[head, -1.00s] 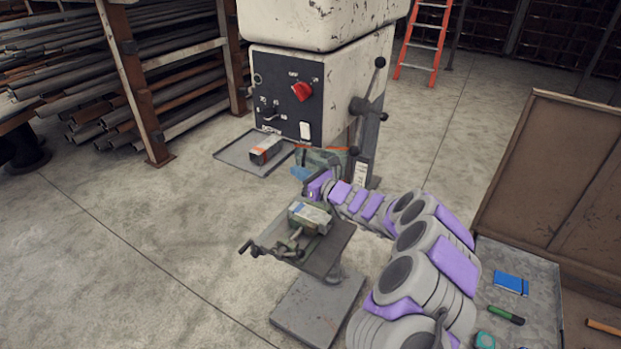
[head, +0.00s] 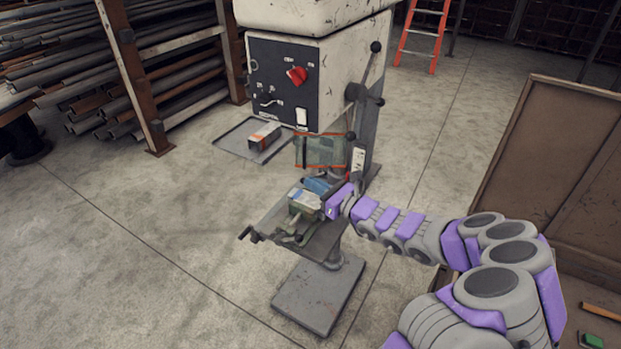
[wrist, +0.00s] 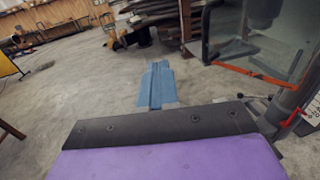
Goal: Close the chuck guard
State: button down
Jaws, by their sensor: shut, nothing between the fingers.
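The chuck guard (head: 320,151) is a clear panel with orange edges, below the front of the drill press head (head: 318,75). It looks roughly upright in the head view. In the wrist view the guard (wrist: 250,45) is at the upper right, with part of the grey spindle seen through or behind it. My gripper (head: 316,185) has blue fingers, shut and empty, below the guard and just above the vise on the drill table. In the wrist view the shut fingers (wrist: 153,85) point ahead, left of the guard and apart from it.
A green vise (head: 303,208) holding a workpiece stands on the drill table (head: 270,222) close under my gripper. A side tray (head: 232,140) carries a small box (head: 265,135). The press column (head: 365,150) and feed lever (head: 369,70) are right of the guard. Open floor lies left.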

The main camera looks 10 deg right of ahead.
jog(key=s+d+f+m+t+h+b, duration=0.1)
jog(key=s+d+m+t+h+b, duration=0.1)
jog(key=s+d+m+t+h, duration=0.3)
jog(key=n+g+b, duration=0.2)
send_near(305, 162)
jog(key=shift+y, duration=0.3)
jog(key=shift+x, duration=3.5)
jog(key=shift+d+f, duration=0.1)
jog(key=shift+d, duration=0.1)
jog(key=shift+w+p, duration=0.2)
jog(key=shift+p, duration=0.2)
